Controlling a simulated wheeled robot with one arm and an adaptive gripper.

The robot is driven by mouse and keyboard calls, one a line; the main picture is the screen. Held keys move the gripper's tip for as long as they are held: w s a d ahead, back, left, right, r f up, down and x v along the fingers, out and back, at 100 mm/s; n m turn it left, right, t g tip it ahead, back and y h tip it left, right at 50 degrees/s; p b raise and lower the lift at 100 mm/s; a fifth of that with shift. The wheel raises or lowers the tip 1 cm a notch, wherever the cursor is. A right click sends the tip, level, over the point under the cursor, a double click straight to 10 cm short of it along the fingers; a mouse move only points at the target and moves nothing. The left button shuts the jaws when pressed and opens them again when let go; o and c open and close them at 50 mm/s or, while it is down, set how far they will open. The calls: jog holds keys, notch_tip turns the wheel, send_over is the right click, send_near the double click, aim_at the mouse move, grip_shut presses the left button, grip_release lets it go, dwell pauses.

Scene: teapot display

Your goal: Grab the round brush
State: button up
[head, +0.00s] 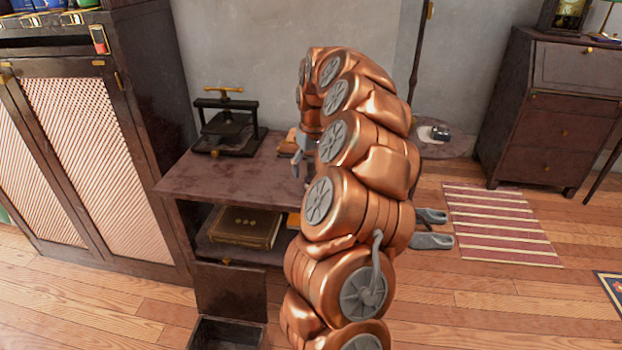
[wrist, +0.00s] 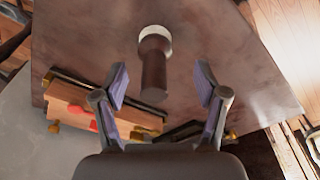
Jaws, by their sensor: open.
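The round brush (wrist: 154,65) is on the dark wooden tabletop (wrist: 90,30) in the wrist view. It has a dark brown cylindrical handle and a pale round end at the top of the picture. My gripper (wrist: 162,77) is open, with one finger on each side of the handle in the picture and visible gaps to both. I cannot tell how high the fingers are above the brush. In the head view my gripper (head: 302,165) is over the small table (head: 225,178), partly covered by my copper arm, and the brush is hidden.
A black press (head: 228,128) with a brass handle stands at the table's back left. A wooden item (wrist: 75,108) with brass knobs and red parts lies near my left finger. A book (head: 243,228) lies on the shelf below. A tall cabinet (head: 85,130) stands left.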

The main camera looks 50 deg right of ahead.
aim_at(311, 177)
jog(key=f, duration=0.4)
jog(key=shift+d+f, duration=0.25)
jog(key=shift+d, duration=0.05)
jog(key=c, duration=1.2)
jog(key=shift+c, duration=0.2)
